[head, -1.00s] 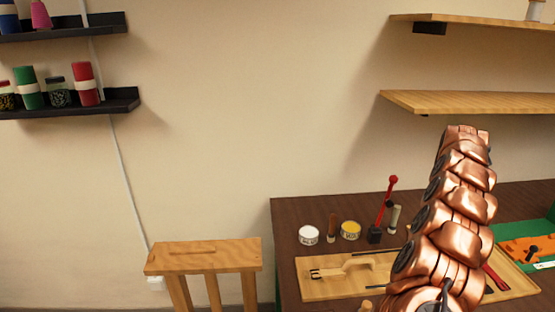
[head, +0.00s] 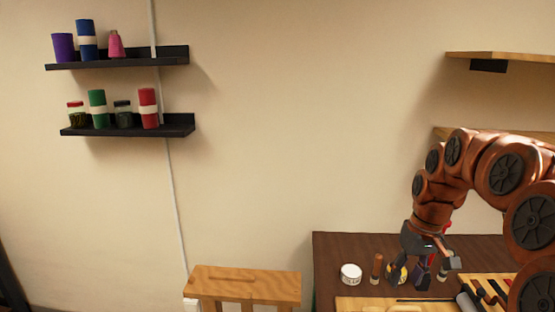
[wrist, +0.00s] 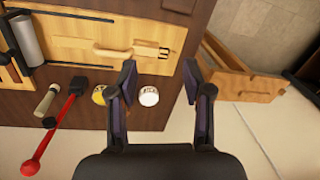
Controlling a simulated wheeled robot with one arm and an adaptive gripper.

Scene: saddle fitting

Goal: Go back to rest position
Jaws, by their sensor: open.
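My gripper (head: 421,270) hangs at the end of my copper arm, above the dark workbench (head: 335,258) at the lower right of the head view. A yellow tin is partly hidden behind the gripper in the head view and by the left finger in the wrist view (wrist: 99,94).
A wooden stool (head: 245,283) stands left of the bench. Black wall shelves (head: 130,131) hold rolls and jars at upper left. Wooden shelves (head: 510,56) are at upper right.

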